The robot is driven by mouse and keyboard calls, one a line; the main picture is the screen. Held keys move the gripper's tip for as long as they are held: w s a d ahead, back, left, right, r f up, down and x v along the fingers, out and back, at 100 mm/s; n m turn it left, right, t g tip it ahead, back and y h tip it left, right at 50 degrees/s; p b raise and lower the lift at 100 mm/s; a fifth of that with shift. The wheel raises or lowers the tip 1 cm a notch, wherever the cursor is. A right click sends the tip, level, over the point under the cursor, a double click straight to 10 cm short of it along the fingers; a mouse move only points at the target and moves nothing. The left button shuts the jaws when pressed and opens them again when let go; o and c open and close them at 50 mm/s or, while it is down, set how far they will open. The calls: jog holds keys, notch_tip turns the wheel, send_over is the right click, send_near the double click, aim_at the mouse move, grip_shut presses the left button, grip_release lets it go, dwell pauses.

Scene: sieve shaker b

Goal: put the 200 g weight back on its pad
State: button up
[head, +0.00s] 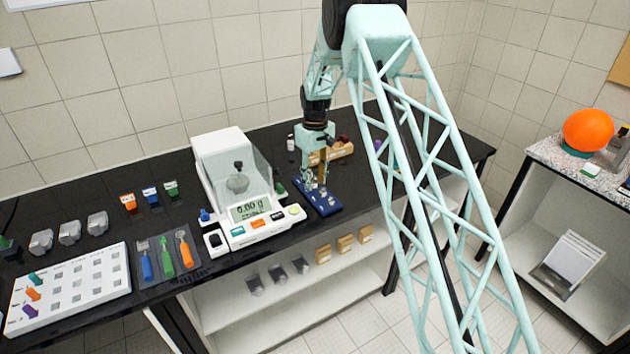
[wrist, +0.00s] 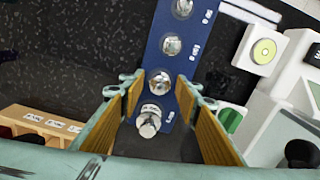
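My gripper (head: 317,180) is open above the blue weight board (head: 327,208) on the black bench. In the wrist view, its two yellow-lined fingers (wrist: 158,92) stand on either side of a silver knobbed weight (wrist: 149,122), with a gap on both sides. This weight is the largest in view and is probably the 200 g one; its label is too small to read surely. It stands at the near end of the blue board (wrist: 174,75), upright as far as I can tell. More silver weights (wrist: 172,45) stand in a row along the board.
The balance (head: 240,237), reading 0.00 g, stands just left of the board. A wooden block with labels (head: 333,152) is behind the gripper; it also shows in the wrist view (wrist: 40,122). Coloured tools (head: 165,258) and a white rack (head: 70,290) lie farther left.

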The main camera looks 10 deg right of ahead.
aim_at(315, 178)
jog(key=shift+r, duration=0.1)
dwell(0.3)
notch_tip(315, 178, up, 12)
dwell(0.8)
jog(key=shift+r, duration=0.2)
dwell(0.6)
